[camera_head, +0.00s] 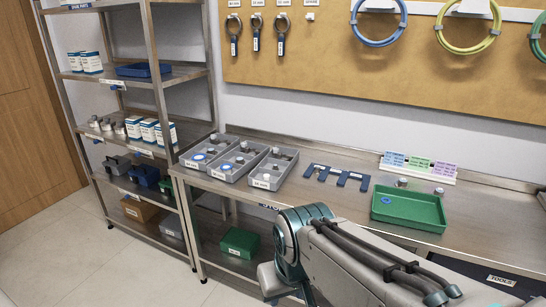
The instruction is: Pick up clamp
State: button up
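No single part is marked as the clamp, and I cannot tell which one it is. Small metal and white parts lie in three grey bins on the bench: a left bin (188,162), a middle bin (222,174) and a right bin (262,184). They are too small to identify. My arm crosses the lower right in front of the bench; its gripper is not visible.
On the steel bench (330,200) stand a dark blue slotted holder (336,177), a green tray (408,220) with a blue ring, and a coloured card stand (418,170). Coloured hose loops hang above. A shelf rack (160,75) stands left. Floor at lower left is clear.

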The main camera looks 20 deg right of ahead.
aim_at(280, 155)
jog(key=z, duration=0.55)
jog(key=k, duration=0.6)
jog(key=u, duration=0.15)
jog(key=i, duration=0.7)
jog(key=u, duration=1.1)
jog(key=i, duration=1.15)
jog(key=z, duration=0.5)
jog(key=i, duration=0.85)
jog(key=z, duration=1.3)
jog(key=i, duration=0.35)
jog(key=z, duration=0.35)
